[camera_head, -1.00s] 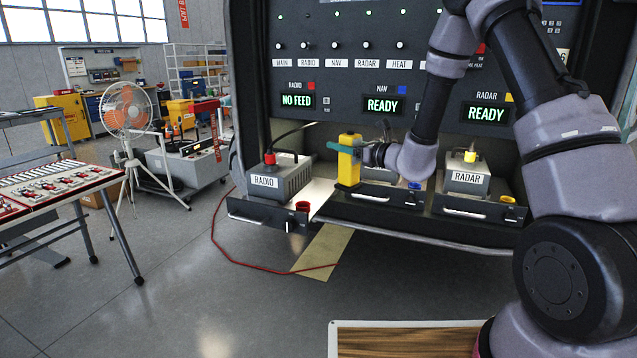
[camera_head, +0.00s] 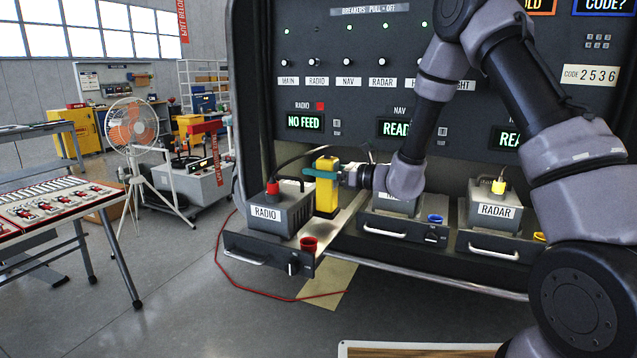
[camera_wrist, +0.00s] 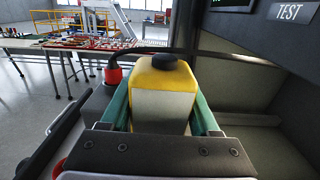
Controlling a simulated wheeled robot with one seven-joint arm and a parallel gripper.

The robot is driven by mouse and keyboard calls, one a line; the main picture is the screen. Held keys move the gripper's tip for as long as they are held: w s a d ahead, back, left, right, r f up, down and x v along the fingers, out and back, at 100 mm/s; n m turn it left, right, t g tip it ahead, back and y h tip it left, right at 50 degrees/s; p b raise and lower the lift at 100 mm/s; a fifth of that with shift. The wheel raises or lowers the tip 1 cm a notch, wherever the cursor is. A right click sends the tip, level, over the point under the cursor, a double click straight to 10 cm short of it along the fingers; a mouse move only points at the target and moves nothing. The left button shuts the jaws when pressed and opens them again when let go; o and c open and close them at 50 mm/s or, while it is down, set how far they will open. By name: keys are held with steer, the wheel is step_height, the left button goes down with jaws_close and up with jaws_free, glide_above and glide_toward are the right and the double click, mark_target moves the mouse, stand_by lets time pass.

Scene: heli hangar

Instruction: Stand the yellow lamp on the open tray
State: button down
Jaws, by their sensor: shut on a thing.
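The yellow lamp (camera_head: 326,188) is upright in my gripper (camera_head: 322,173), whose teal fingers are shut on its upper part. The wrist view shows the lamp's yellow top, black cap and pale grey face (camera_wrist: 160,105) between the fingers of my gripper (camera_wrist: 160,118). The open tray (camera_head: 345,222) is the pulled-out drawer that carries the RADIO box (camera_head: 280,210). The lamp is at the bare pale part of this tray, just right of the RADIO box. Its base looks close to the tray surface; I cannot tell whether it touches.
A red cup-shaped part (camera_head: 309,243) stands at the tray's front edge. The NAV unit (camera_head: 395,203) and RADAR unit (camera_head: 495,208) are to the right. A black cable with a red plug (camera_head: 272,188) arches behind the lamp. A table (camera_head: 50,205) stands at left.

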mark_target(318, 180)
steer(key=shift+f, duration=1.65)
steer(key=shift+c, duration=0.6)
jaws_free()
